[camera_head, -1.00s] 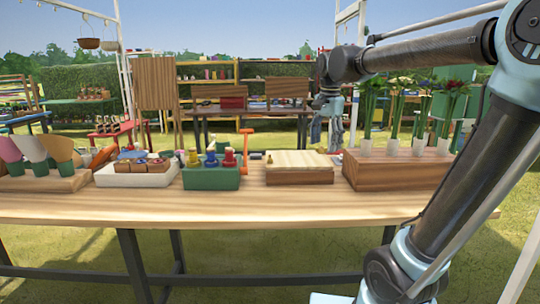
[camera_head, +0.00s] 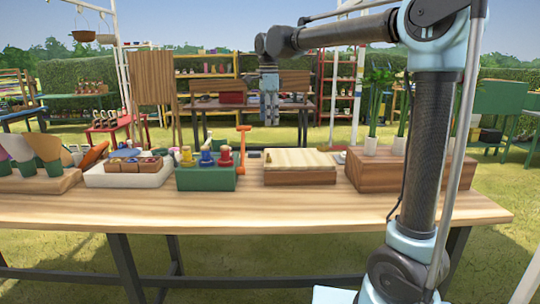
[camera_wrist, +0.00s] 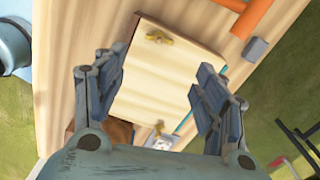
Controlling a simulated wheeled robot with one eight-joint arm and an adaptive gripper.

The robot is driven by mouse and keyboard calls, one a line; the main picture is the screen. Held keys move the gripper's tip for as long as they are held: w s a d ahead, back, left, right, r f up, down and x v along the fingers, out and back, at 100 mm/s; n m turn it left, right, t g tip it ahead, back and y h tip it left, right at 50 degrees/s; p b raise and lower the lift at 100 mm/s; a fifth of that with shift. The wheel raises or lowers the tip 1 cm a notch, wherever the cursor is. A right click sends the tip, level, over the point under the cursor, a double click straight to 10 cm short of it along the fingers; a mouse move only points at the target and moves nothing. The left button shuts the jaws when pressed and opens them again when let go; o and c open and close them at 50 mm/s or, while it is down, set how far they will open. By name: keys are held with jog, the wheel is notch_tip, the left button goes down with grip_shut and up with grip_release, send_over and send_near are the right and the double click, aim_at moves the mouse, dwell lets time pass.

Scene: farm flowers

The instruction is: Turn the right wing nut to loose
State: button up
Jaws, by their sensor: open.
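A low wooden box with a pale plank lid (camera_head: 298,158) sits on the table, and its lid (camera_wrist: 150,80) fills the middle of the wrist view. Two brass wing nuts show there: one (camera_wrist: 158,37) near the lid's upper edge, on the head view's left side, and the right one (camera_wrist: 158,127) near the lower edge. My gripper (camera_head: 269,108) hangs above and behind the box in the head view. In the wrist view its fingers (camera_wrist: 158,85) are spread wide on either side of the lid, empty and apart from both nuts.
A green crate with coloured bottles (camera_head: 208,178) and an orange tool (camera_head: 242,150) stand left of the box. A brown planter with stems (camera_head: 400,172) stands close on its right. The table's front strip (camera_head: 240,212) is clear.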

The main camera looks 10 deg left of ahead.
aim_at(269, 155)
notch_tip(269, 155, down, 14)
jog(key=shift+f, duration=0.2)
jog(key=shift+s, duration=0.1)
dwell(0.3)
jog(key=c, duration=1.1)
